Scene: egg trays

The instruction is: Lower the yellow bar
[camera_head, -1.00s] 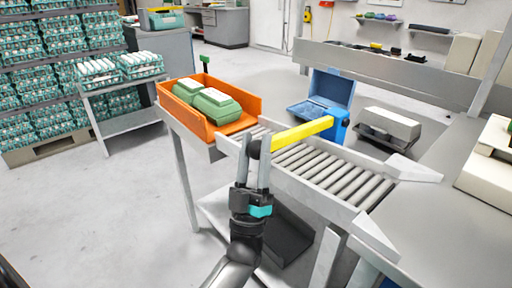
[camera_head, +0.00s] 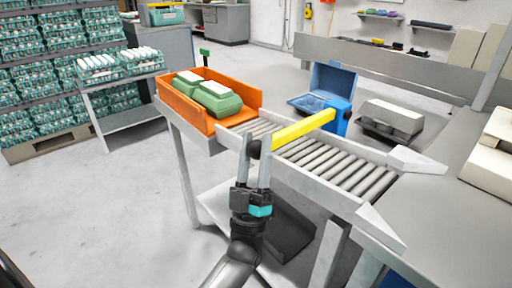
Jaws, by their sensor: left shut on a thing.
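The yellow bar (camera_head: 304,129) spans across the roller conveyor (camera_head: 346,168), from a blue post (camera_head: 339,117) on the far side to a dark round knob (camera_head: 254,149) at its near end. The bar looks close to level and sits above the rollers. My left gripper (camera_head: 255,150) comes up from below, with its two fingers on either side of the knob, shut on it. My right gripper is not in view.
An orange bin (camera_head: 180,103) with green egg cartons (camera_head: 218,98) stands at the conveyor's left end. An open blue carton (camera_head: 305,103) and a grey carton (camera_head: 391,119) sit behind the conveyor. The visible rollers are bare.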

